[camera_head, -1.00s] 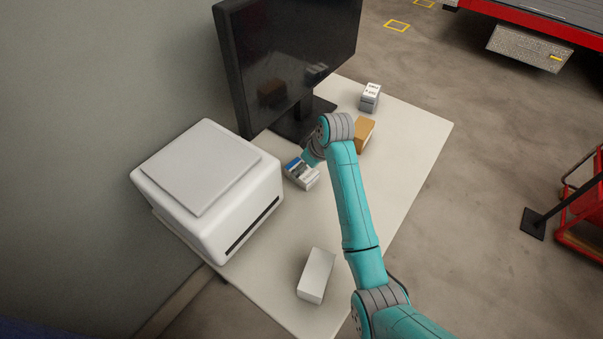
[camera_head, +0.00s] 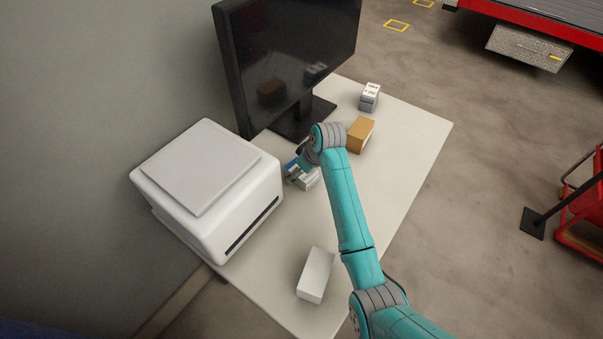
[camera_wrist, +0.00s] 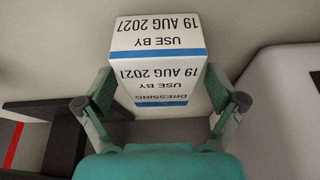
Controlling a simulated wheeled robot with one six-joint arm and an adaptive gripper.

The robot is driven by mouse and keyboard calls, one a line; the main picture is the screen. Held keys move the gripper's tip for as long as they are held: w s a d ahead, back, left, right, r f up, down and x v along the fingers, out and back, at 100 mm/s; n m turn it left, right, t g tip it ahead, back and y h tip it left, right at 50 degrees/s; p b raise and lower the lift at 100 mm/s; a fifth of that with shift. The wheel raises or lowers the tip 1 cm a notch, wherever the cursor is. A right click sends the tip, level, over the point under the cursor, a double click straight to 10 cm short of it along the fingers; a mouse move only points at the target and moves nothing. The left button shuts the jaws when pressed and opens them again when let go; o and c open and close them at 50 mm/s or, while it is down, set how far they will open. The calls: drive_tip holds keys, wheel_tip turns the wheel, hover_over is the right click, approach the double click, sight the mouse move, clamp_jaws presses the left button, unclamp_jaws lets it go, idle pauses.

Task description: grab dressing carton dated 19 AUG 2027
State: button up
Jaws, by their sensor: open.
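The dressing carton (camera_wrist: 158,60) is white with a blue stripe. In the wrist view its print is upside down and reads "DRESSING", "USE BY" and "19 AUG 2027". In the head view it stands on the table (camera_head: 405,150) between the monitor and the printer, partly hidden by my wrist (camera_head: 311,185). My gripper (camera_wrist: 160,88) is open, with one finger on each side of the carton's near part. A gap shows by the left finger; the right finger is very close to the carton, and I cannot tell whether it touches.
A white printer (camera_head: 210,180) stands left of the carton. A black monitor (camera_head: 290,60) stands behind it. A brown box (camera_head: 361,135) and a grey-white labelled carton (camera_head: 370,97) stand farther back. A plain white box (camera_head: 315,276) lies near the front. The table's right side is clear.

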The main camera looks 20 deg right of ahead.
idle(0.3)
drive_tip(key=c, duration=1.3)
